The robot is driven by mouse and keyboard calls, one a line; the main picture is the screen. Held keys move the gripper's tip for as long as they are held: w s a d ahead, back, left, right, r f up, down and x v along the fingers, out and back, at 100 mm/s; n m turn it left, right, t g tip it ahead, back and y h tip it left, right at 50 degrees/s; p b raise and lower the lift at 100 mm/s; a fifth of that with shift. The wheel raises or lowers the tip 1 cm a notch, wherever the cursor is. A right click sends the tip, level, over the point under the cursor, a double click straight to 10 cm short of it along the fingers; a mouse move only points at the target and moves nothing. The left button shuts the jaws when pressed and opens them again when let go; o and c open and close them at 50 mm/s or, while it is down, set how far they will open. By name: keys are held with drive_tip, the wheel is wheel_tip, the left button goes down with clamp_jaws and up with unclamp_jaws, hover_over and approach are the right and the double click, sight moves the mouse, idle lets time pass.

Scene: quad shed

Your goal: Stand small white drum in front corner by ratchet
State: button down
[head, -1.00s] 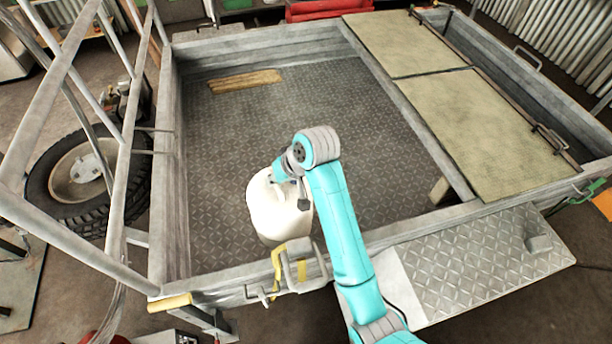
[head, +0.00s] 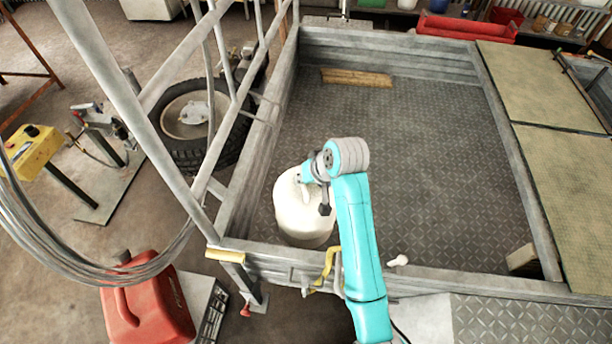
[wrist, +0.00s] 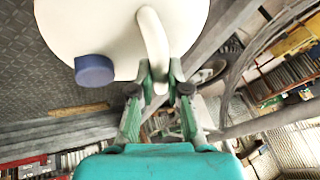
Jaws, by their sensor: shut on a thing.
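The small white drum (head: 296,215) is inside the trailer bed, near its front left corner, and looks upright. My gripper (wrist: 160,82) is shut on the drum's white handle (wrist: 153,40); a dark blue cap (wrist: 95,70) shows beside it in the wrist view. In the head view my wrist partly covers the drum's top right. The ratchet with its yellow strap (head: 328,268) is on the front rail, just in front and right of the drum.
The bed floor (head: 400,150) is largely clear, with a wooden plank (head: 356,78) at the back. A metal frame (head: 165,135) rises along the left side. A spare tyre (head: 200,125) is beyond it. A red fuel can (head: 150,308) stands outside, front left. Flat panels (head: 560,170) are at right.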

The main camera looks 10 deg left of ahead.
drive_tip(key=shift+f, duration=3.9)
drive_tip(key=c, duration=1.1)
unclamp_jaws()
drive_tip(key=shift+o, duration=0.2)
drive_tip(key=shift+f, duration=0.1)
drive_tip(key=shift+d, duration=0.1)
drive_tip(key=v, duration=1.2)
